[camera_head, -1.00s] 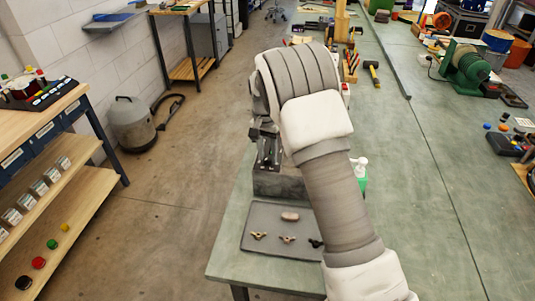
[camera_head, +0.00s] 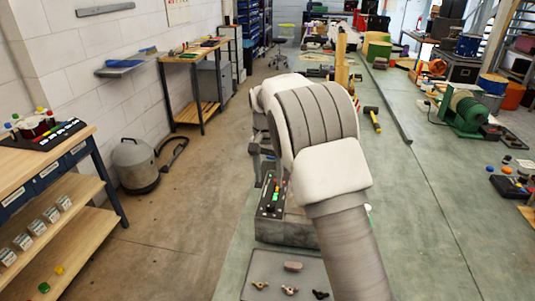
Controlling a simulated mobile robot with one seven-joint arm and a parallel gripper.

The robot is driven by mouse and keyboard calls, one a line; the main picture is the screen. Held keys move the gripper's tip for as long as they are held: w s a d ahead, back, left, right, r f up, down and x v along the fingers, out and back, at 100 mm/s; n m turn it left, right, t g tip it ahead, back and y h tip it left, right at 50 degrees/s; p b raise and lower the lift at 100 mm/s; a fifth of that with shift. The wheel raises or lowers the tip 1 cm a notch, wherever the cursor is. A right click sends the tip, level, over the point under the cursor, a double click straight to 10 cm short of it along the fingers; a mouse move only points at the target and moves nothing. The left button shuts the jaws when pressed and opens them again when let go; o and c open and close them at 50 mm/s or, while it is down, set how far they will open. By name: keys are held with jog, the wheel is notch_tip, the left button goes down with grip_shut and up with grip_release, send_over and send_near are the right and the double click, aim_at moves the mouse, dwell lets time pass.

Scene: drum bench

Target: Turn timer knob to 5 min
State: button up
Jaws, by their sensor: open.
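My arm reaches forward over the green bench (camera_head: 420,230) and covers much of its middle. My gripper (camera_head: 258,150) shows only in part, as dark pieces at the left of my forearm, beyond the box. Its fingertips are too small and covered to make out clearly. A grey box (camera_head: 285,230) with a dark control panel (camera_head: 270,197) stands on the bench below my arm. The panel has small green and red parts. I cannot make out the timer knob or its setting; it may be hidden behind my arm.
A grey tray (camera_head: 263,268) with small knobs and an oval piece lies in front of the box. A mallet (camera_head: 373,118) and a green drum machine (camera_head: 467,110) are farther back. A vacuum (camera_head: 135,163) stands on the floor at left. The aisle floor left of the bench is clear.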

notch_tip(320, 180, up, 8)
jog(key=shift+a, duration=0.2)
jog(key=shift+w+r, duration=0.1)
jog(key=s+d+r+n+t+y, duration=0.1)
jog(key=s+d+r, duration=0.45)
jog(key=s, duration=0.25)
jog(key=s+d+r+n+t, duration=0.1)
jog(key=s+d+r+t, duration=0.1)
jog(key=s+d+r, duration=0.35)
jog(key=s+d+f+n+t, duration=0.1)
jog(key=s+f, duration=0.1)
jog(key=s, duration=0.8)
jog(key=s+d+f+n+t, duration=0.1)
jog(key=s+f+n, duration=0.1)
jog(key=s, duration=0.9)
jog(key=shift+f+t, duration=0.4)
jog(key=shift+f, duration=0.1)
